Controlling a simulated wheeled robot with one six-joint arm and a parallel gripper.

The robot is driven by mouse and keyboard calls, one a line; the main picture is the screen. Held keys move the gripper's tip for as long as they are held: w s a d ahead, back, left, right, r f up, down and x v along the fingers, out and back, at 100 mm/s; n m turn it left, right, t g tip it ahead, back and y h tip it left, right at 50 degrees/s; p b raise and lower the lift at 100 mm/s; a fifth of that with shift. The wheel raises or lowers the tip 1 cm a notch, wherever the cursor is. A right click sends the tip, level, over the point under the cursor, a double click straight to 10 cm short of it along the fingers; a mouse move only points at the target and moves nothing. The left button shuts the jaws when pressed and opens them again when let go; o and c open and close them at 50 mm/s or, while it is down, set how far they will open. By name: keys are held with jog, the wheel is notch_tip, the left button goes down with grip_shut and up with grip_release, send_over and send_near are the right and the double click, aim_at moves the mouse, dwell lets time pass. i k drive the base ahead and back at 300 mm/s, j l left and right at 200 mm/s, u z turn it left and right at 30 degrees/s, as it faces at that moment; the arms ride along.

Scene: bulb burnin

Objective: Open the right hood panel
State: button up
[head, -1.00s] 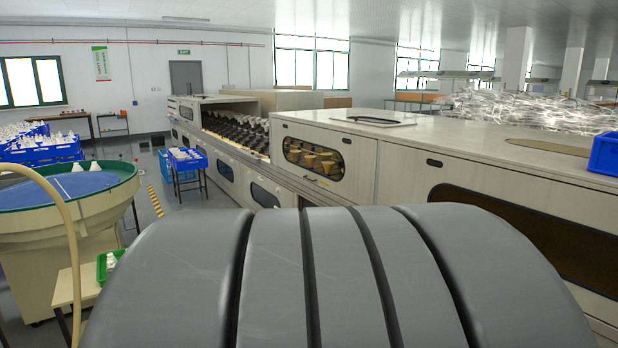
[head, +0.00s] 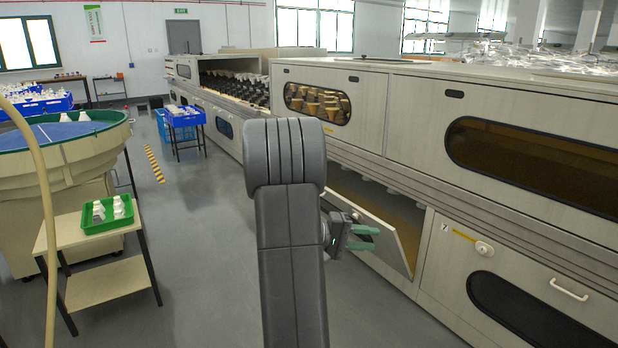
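The long beige machine carries closed hood panels along its upper front. The right hood panel (head: 419,128) has a long dark oval window (head: 530,150) and a small dark recess (head: 454,94) near its top left corner. To its left is another closed hood panel (head: 371,112), with a window showing several cone-shaped parts. My gripper (head: 372,238) is low, below the hood panels and well apart from them. Its two green-tipped fingers are spread with nothing between them. It is in front of a lower panel that hangs tilted open; whether they touch I cannot tell.
The tilted lower panel (head: 392,236) juts into the aisle. A closed lower panel (head: 440,262) with a knob and white handle (head: 569,290) is to its right. A small table (head: 108,283) with a green tray (head: 92,224) stands left. The grey floor (head: 200,270) between is clear.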

aim_at(366, 91)
jog(key=i, duration=1.85)
jog(key=i+u, duration=0.2)
jog(key=i, duration=0.35)
jog(key=i+l+u, duration=0.2)
jog(key=i, duration=0.3)
jog(key=i+l+u, duration=0.25)
jog(key=i, duration=0.3)
jog(key=i+l+u, duration=0.2)
jog(key=i, duration=0.3)
jog(key=l, duration=0.05)
